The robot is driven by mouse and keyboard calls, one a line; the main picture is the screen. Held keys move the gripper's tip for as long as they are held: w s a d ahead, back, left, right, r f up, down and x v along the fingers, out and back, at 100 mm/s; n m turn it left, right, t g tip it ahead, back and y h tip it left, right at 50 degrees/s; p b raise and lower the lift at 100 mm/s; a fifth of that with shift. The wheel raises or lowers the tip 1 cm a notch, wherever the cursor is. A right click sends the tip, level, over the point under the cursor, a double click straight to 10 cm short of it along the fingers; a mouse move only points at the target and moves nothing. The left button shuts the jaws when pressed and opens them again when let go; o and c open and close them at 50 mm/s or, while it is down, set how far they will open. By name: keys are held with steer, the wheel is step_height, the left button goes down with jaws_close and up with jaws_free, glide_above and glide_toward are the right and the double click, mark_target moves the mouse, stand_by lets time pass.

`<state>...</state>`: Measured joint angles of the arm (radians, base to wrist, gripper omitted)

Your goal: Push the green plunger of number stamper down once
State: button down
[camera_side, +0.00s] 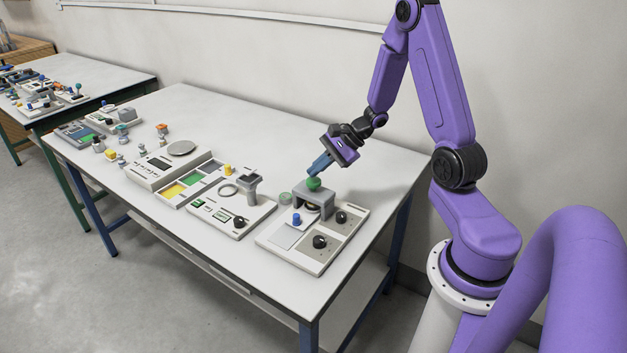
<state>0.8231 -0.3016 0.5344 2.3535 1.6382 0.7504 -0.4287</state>
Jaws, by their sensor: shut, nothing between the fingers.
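The number stamper (328,197) is a grey arch-shaped block on a pale panel at the right end of the table. Its green plunger (314,184) is a rounded knob on top. My gripper (313,172) is shut and empty, tilted down to the left, with its blue fingertips just above the green plunger. I cannot tell whether they touch it. The underside of the stamper is mostly in shadow.
The panel also bears a blue knob (296,219) and black dials (320,242). A panel with a grey post (252,188) and a scale with a round pan (181,148) stand further left. The table's back is clear.

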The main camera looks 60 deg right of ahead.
mark_target(317, 180)
steer(key=shift+r, duration=0.25)
steer(key=shift+r, duration=2.55)
steer(key=shift+a, duration=0.15)
steer(key=s+a+r+n+g, duration=0.1)
steer(key=s+a+n+g, duration=0.2)
steer(key=s+a+n, duration=0.4)
steer(key=s+a+r+n+g, duration=0.1)
steer(key=s+a+n+g, duration=0.3)
steer(key=a, duration=0.5)
steer(key=s+a+r+n+h, duration=0.1)
steer(key=s+n+h, duration=0.2)
steer(key=s+n, duration=0.4)
steer(key=s+a+r+n+h, duration=0.1)
steer(key=s+r+n+h, duration=0.1)
steer(key=s+n, duration=0.6)
steer(key=n, duration=0.5)
steer(key=shift+a+h, duration=0.3)
steer(key=shift+h, duration=0.1)
